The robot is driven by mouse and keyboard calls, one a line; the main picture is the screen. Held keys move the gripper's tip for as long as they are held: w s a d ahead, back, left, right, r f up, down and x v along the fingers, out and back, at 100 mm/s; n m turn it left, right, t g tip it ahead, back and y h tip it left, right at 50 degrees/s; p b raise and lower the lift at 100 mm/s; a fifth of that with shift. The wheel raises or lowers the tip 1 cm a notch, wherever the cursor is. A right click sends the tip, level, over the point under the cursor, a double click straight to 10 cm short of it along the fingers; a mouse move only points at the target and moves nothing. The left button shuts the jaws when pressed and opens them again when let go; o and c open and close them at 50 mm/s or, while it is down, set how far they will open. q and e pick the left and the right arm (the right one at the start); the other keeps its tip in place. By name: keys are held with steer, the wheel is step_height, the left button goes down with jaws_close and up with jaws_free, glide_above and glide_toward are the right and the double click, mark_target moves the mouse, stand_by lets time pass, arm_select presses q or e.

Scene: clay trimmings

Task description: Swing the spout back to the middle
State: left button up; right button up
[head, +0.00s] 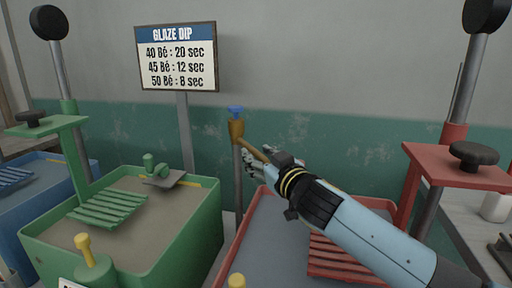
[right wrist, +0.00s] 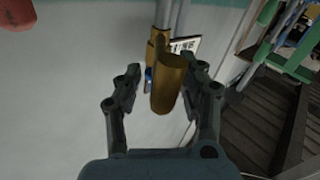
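The spout (head: 253,149) is a brass pipe on a tap body with a blue handle (head: 236,111), on top of a grey post between the green and red tubs. In the head view it points right and toward me, over the red tub's side. My right gripper (head: 265,160) is at the spout's free end. In the right wrist view the spout (right wrist: 168,85) lies between the two fingers. The left finger stands apart from it with a visible gap; the right finger is close to it, and touching cannot be told. My left gripper is not in view.
The green tub (head: 205,218) stands left, the red tub (head: 247,222) below my right arm. Each has a slatted rack inside. A red stand (head: 440,160) with a black knob rises at right. A glaze dip sign (head: 177,57) stands behind.

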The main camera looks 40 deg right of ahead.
steer(key=shift+w+d, duration=0.1)
steer(key=shift+w, duration=0.85)
steer(key=shift+c, duration=0.5)
jaws_close()
